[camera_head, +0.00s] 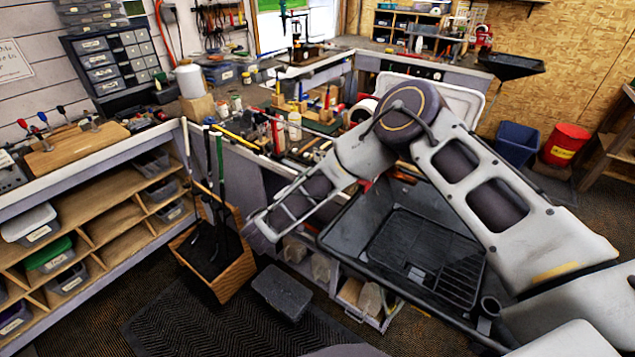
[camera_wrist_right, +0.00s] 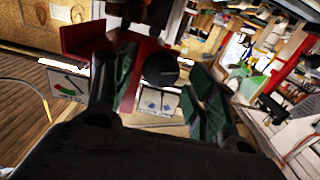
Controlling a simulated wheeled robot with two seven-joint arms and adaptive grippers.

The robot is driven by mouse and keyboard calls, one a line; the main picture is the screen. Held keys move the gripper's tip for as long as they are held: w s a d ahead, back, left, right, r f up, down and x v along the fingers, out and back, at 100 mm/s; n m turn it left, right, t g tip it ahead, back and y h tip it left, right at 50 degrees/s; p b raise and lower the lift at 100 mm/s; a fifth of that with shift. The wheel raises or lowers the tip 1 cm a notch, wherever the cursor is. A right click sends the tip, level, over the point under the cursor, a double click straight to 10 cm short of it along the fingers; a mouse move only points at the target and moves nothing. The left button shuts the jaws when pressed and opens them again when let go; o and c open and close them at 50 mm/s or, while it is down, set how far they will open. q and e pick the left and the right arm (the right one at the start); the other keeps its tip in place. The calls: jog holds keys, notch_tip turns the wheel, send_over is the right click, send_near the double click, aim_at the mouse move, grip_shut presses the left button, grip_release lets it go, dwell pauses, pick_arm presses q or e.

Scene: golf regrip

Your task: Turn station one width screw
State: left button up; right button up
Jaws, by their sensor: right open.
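In the right wrist view my right gripper (camera_wrist_right: 162,78) is open, with its two green-padded fingers spread apart. A dark round knob (camera_wrist_right: 161,68) shows between the fingers, in front of a red metal part (camera_wrist_right: 85,38). It may be the width screw; its label cannot be read, and I cannot tell whether the fingers touch it. In the head view my right arm comes in from the right and bends down over the bench; its fingers cannot be made out there. My left gripper is not in view.
A cluttered workbench (camera_head: 165,128) runs along the left and back. A wooden club stand (camera_head: 235,268) holds several clubs left of my arm. A black tray (camera_head: 345,225) lies below the arm. A blue bin (camera_head: 517,143) and red bucket (camera_head: 565,143) stand at the right.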

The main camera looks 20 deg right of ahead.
jog(key=shift+c, duration=0.3)
jog(key=c, duration=0.9)
jog(key=shift+n, duration=0.3)
jog(key=n+p, duration=0.2)
jog(key=n, duration=0.8)
jog(key=n+p, duration=0.1)
jog(key=n, duration=0.9)
jog(key=f+n+p, duration=0.1)
jog(key=n+p, duration=0.1)
jog(key=n, duration=0.8)
jog(key=shift+p, duration=0.35)
